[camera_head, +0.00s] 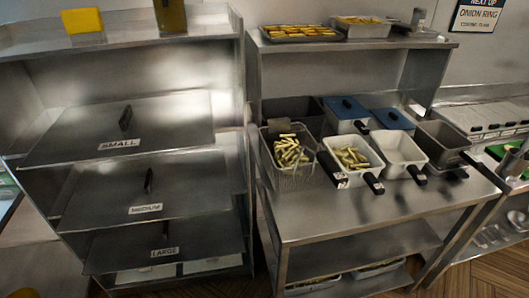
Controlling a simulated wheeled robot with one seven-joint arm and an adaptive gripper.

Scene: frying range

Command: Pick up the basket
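A wire basket (296,177) holding pale yellow fries sits at the left front of the steel frying counter. A dark handle (331,167) reaches from its right side toward the front, with a small white tag near its end. To its right stands a white container (371,178) with fries and a black handle, close beside it. An empty white container (400,146) and an empty dark grey one (443,136) follow, each with a black handle. Which of these counts as the basket cannot be told for certain. My gripper is not in view.
Blue-lidded containers (345,105) stand behind the row. The counter front (330,215) is clear. A shelf above holds trays of food (300,32). A steel cabinet with drawers marked SMALL, MEDIUM and LARGE (165,252) stands left.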

